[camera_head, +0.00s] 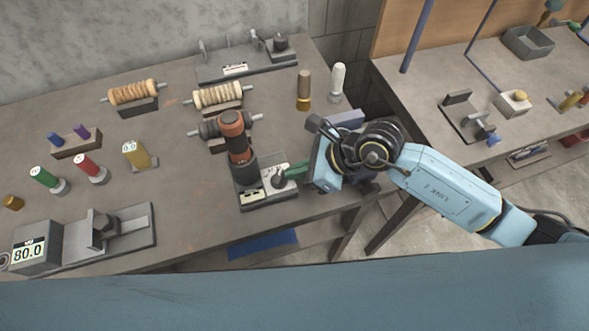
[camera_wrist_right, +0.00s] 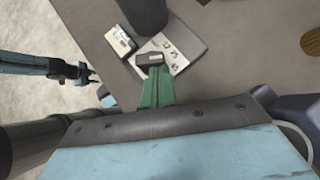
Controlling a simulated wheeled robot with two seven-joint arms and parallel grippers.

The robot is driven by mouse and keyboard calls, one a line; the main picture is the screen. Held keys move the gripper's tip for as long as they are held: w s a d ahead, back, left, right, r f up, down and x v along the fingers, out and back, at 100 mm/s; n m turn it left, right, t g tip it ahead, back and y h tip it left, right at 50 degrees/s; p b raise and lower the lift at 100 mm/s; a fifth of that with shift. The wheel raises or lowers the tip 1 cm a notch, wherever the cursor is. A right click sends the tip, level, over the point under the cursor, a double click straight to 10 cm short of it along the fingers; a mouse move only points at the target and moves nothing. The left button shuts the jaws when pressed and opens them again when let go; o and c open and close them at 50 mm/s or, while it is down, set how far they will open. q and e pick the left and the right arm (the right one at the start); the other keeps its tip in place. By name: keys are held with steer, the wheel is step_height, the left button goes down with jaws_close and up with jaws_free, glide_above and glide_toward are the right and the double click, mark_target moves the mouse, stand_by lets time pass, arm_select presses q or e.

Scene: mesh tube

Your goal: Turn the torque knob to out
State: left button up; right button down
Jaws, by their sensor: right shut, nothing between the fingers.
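The torque knob (camera_head: 278,181) is a small dark knob on a pale plate at the foot of an upright orange and dark tool (camera_head: 237,140).
A display box reading 80.0 (camera_head: 29,255) stands front left. Ribbed spools (camera_head: 133,93) on stands, coloured cylinders (camera_head: 91,168) and a brown bottle (camera_head: 304,89) stand around the table (camera_head: 190,205). A second table (camera_head: 420,85) with fixtures is at the right.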

steer(key=shift+w+b, duration=0.35)
steer(key=shift+w, duration=0.15)
steer(key=shift+w+a, duration=0.15)
steer(key=shift+w, duration=0.1)
steer(key=shift+w+a+b, duration=0.1)
steer(key=shift+w+b, duration=0.1)
steer(key=shift+b, duration=0.1)
steer(key=shift+s, duration=0.2)
stand_by(0.4)
